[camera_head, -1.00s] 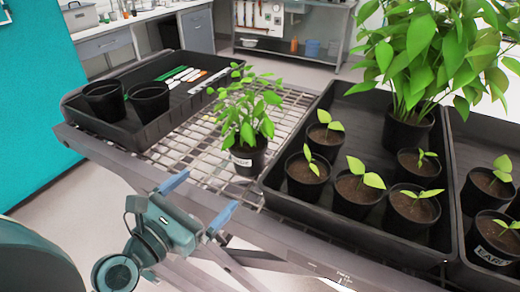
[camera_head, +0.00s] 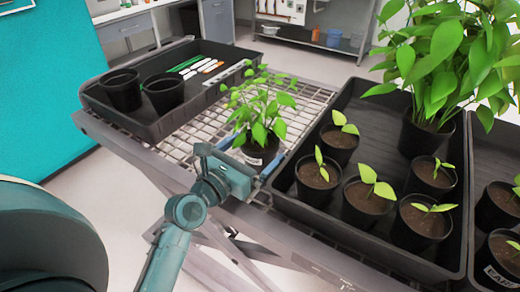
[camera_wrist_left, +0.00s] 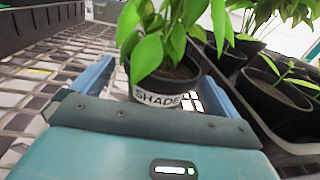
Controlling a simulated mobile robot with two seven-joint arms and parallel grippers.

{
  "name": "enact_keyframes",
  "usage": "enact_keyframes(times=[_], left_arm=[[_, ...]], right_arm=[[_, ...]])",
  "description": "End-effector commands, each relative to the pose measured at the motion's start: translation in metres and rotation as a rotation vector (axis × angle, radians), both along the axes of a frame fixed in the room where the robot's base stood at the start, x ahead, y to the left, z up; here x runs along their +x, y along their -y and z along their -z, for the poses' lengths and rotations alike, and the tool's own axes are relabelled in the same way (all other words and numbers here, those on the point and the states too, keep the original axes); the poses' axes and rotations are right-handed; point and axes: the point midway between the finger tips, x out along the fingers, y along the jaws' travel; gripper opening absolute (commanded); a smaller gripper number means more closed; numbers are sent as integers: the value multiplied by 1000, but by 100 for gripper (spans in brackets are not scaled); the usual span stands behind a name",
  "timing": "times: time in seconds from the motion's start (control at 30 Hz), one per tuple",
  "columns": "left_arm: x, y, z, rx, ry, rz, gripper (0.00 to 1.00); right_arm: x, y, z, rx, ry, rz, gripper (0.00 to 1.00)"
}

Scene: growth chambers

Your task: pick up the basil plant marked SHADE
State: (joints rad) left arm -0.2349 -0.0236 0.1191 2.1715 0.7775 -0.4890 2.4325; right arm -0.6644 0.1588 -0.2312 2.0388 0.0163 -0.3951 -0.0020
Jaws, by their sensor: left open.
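The basil plant marked SHADE (camera_head: 262,122) stands upright in a black pot on the wire rack, between the two black trays. In the left wrist view its pot (camera_wrist_left: 175,82) shows a white SHADE label facing me, with leaves hanging over the rim. My left gripper (camera_head: 254,160) is open at the near side of the pot. In the left wrist view, the blue fingers of my left gripper (camera_wrist_left: 155,85) lie to either side of the pot's lower part, with a gap at the right. The far side of the pot is hidden. My right gripper is not in view.
A black tray (camera_head: 215,98) at left holds two empty pots and several plant tags. A black tray (camera_head: 345,225) at right holds several seedling pots and a large leafy plant (camera_head: 435,75). Its wall is close to the basil. Bare wire rack (camera_head: 195,140) lies left of the basil.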

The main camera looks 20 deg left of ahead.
Motion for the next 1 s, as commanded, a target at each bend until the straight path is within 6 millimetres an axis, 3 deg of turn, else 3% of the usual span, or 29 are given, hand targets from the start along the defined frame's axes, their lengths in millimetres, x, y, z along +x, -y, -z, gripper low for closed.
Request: enact_keyframes(times=[0.2, 0.43, 1.0], left_arm=[[24, 6, -1, 0, -1, 1, 100], [26, 6, 0, 1, -1, 0, 100], [25, 6, 0, 1, -1, 0, 54]], right_arm=[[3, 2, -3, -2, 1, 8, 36], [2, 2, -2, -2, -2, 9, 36], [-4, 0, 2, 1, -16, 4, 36]])
